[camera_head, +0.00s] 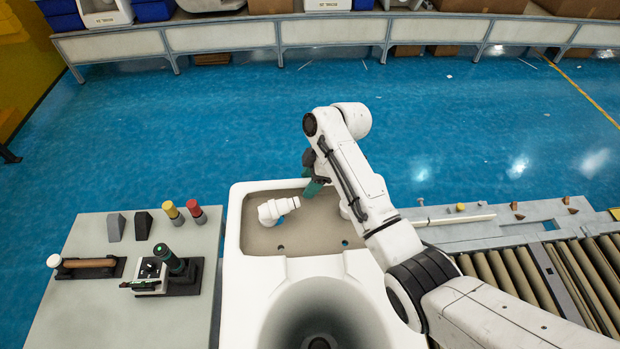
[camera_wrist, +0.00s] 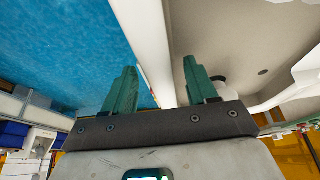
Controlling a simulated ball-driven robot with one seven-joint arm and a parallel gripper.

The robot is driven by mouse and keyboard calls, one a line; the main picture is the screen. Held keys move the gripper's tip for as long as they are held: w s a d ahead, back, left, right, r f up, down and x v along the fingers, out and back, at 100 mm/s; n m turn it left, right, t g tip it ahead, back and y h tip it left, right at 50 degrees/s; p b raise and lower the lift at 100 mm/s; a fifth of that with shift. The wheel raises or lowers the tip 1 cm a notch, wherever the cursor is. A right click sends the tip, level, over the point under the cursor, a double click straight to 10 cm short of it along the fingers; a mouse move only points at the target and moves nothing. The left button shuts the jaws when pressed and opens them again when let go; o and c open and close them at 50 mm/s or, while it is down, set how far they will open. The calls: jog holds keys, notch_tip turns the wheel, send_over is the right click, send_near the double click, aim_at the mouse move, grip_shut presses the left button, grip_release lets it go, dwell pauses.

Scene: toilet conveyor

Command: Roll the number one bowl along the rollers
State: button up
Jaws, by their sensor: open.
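The white toilet bowl (camera_head: 262,275) stands upright in the middle of the head view, with its open tank part at the far end and its round basin nearest me. No number shows on it. My gripper (camera_head: 314,180) is at the tank's far rim. In the wrist view my gripper (camera_wrist: 160,66) is open, with one green finger on each side of the white rim (camera_wrist: 148,40). I cannot tell whether the fingers touch the rim. The brown-gold rollers (camera_head: 525,272) lie to the right of the bowl, partly hidden by my arm.
White fittings (camera_head: 275,210) sit inside the tank. A long shelf (camera_head: 220,36) with bins and boxes stands at the back. The blue floor between is clear.

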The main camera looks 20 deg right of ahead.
grip_shut()
dwell(0.4)
